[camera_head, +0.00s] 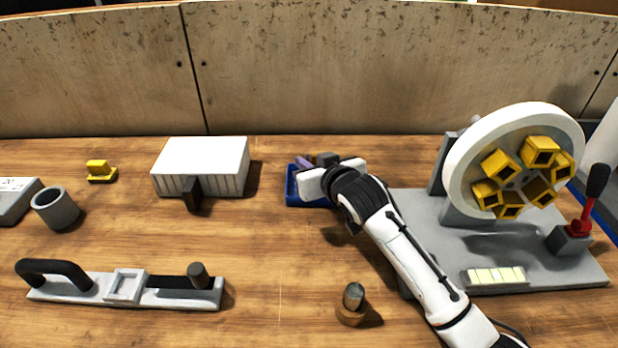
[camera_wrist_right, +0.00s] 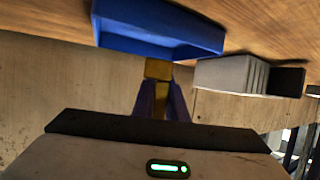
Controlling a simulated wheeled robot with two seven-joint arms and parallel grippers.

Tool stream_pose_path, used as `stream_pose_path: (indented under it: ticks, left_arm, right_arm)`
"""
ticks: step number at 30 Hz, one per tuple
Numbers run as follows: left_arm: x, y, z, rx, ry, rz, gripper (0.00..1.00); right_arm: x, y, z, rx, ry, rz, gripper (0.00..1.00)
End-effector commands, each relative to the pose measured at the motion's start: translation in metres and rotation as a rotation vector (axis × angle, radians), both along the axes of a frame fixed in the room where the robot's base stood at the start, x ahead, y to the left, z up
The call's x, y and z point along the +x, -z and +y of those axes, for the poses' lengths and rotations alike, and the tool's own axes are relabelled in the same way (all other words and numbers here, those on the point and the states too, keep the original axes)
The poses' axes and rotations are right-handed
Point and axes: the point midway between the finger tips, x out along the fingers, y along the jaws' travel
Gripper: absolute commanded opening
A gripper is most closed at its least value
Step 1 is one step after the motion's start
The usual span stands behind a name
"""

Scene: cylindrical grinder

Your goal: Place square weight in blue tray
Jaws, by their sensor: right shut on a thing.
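The blue tray (camera_head: 292,190) lies on the table near the middle, partly hidden by my right arm. It also shows at the top of the right wrist view (camera_wrist_right: 150,38). In the right wrist view the gripper (camera_wrist_right: 159,80) is shut on a small brass-yellow block, the square weight (camera_wrist_right: 158,70). The weight appears close to the tray's edge; whether it touches the tray cannot be told. My left gripper is not in view.
A white ribbed box (camera_head: 205,160) stands left of the tray. A grinder (camera_head: 510,165) with yellow holders stands right of my arm. A small cylinder in a ring (camera_head: 352,302) stands in front. A handled grey fixture (camera_head: 125,287), grey cup (camera_head: 57,208) and yellow piece (camera_head: 100,172) are left.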

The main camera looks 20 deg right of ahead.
Motion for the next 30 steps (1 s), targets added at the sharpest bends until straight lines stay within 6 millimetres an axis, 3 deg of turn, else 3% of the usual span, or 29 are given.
stream_pose_path:
  ticks: [9,22,23,25,30]
  left_arm:
    - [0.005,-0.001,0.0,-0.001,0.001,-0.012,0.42]
    - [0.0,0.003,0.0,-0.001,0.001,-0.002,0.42]
    - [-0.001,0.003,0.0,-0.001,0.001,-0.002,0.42]
    - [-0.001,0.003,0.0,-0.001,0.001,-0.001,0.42]
    - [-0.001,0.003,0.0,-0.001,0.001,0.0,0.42]
  right_arm:
    - [0.0,0.036,0.0,-0.001,0.0,-0.003,0.0]
    - [0.0,0.043,0.0,0.0,0.0,-0.004,0.0]
    - [0.0,0.044,0.0,-0.001,0.0,-0.001,0.16]
    - [0.0,0.044,0.0,-0.001,0.0,-0.001,0.27]
    - [0.0,0.043,0.0,-0.001,0.0,-0.001,0.31]
